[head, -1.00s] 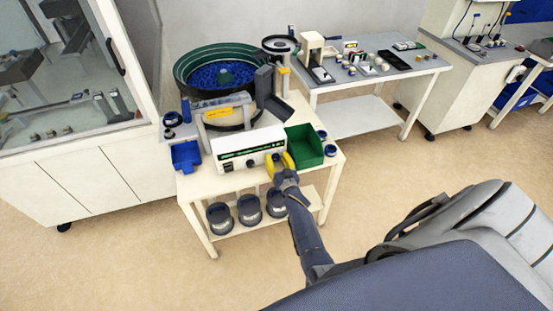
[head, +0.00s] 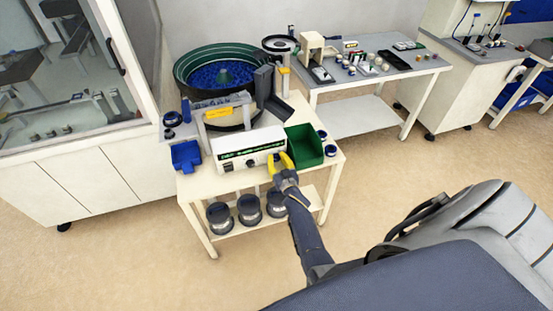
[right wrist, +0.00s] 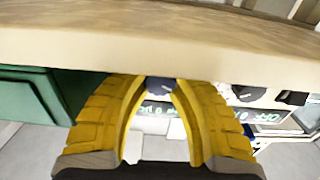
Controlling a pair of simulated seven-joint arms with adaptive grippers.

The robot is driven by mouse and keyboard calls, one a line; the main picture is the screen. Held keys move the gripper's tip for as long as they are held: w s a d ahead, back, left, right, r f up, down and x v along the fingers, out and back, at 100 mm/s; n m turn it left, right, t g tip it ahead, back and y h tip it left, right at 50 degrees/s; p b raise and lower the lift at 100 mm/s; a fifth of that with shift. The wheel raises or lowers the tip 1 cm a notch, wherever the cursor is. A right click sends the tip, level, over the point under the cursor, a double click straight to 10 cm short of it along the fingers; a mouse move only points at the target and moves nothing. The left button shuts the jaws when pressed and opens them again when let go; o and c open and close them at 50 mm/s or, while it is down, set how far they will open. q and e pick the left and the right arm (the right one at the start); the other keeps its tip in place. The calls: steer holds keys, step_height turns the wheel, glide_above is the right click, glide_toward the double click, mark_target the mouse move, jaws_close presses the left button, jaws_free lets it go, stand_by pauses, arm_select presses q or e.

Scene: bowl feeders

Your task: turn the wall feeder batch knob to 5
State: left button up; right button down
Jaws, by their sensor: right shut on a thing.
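A white control box (head: 235,155) with a dark display stands at the front of the cream cart below the bowl feeder (head: 222,75). My right gripper (head: 279,160) is at the right end of its front panel. In the right wrist view its yellow fingers (right wrist: 160,90) are closed in on both sides of a dark knob (right wrist: 160,84). The fingers hide the knob in the head view, and its pointer setting cannot be read. A second dark knob (right wrist: 244,92) sits beside it, free of the gripper. My left gripper is not in view.
A green bin (head: 304,146) stands just right of the control box, close to my right gripper. A blue bin (head: 186,156) is at the left. Several round dark-topped containers (head: 249,210) stand on the cart's lower shelf. The floor in front is clear.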

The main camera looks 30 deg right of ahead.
steer(key=n, duration=0.4)
steer(key=shift+n, duration=0.3)
steer(key=shift+r+n, duration=0.1)
steer(key=shift+n, duration=0.2)
steer(key=c, duration=1)
jaws_free()
steer(key=v, duration=1.2)
